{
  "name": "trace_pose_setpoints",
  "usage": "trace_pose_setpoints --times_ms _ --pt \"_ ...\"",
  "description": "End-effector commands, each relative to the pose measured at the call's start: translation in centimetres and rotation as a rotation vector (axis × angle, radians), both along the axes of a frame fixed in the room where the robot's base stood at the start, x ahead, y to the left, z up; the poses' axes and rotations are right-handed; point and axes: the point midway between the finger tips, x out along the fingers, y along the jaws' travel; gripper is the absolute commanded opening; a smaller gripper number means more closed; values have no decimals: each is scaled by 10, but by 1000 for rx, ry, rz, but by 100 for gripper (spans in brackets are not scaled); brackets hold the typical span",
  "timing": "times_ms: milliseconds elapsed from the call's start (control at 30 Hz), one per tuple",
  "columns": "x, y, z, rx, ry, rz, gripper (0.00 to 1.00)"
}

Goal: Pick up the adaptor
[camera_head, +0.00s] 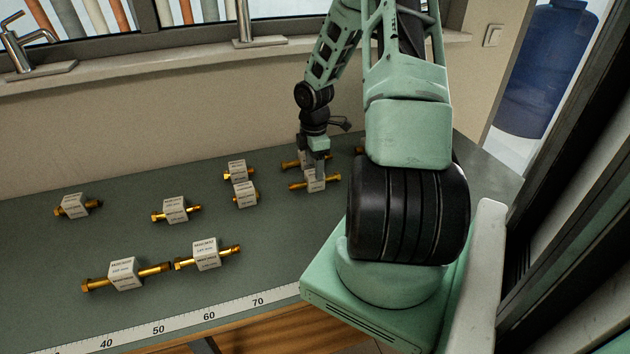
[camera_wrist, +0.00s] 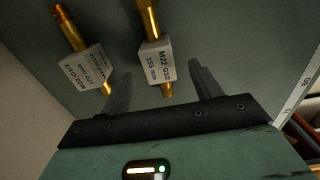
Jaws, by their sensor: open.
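The adaptors are brass pieces with white printed blocks on their middles. In the wrist view, one adaptor (camera_wrist: 157,62) with a block reading M22 G1/2, 155 mm lies between the open fingers of my gripper (camera_wrist: 158,72), with no finger seen pressing on it. A second adaptor (camera_wrist: 86,67), its block reading 170 mm, lies to the left, outside the left finger. In the head view my gripper (camera_head: 317,165) is low over an adaptor (camera_head: 315,184) on the bench; another adaptor (camera_head: 291,164) lies just behind it, partly hidden.
Several more labelled brass pieces lie on the green bench (camera_head: 60,290), including a long one (camera_head: 124,274) and one (camera_head: 206,254) at the front. A ruler strip (camera_head: 185,322) runs along the front edge. The wall and window sill (camera_head: 130,72) bound the back. The bench's left front is clear.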

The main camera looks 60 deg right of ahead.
Motion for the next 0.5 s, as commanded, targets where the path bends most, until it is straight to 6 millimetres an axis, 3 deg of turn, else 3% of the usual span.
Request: trace_pose_setpoints --times_ms 500 --pt "-1 -3 -53 0 1 -1 64"
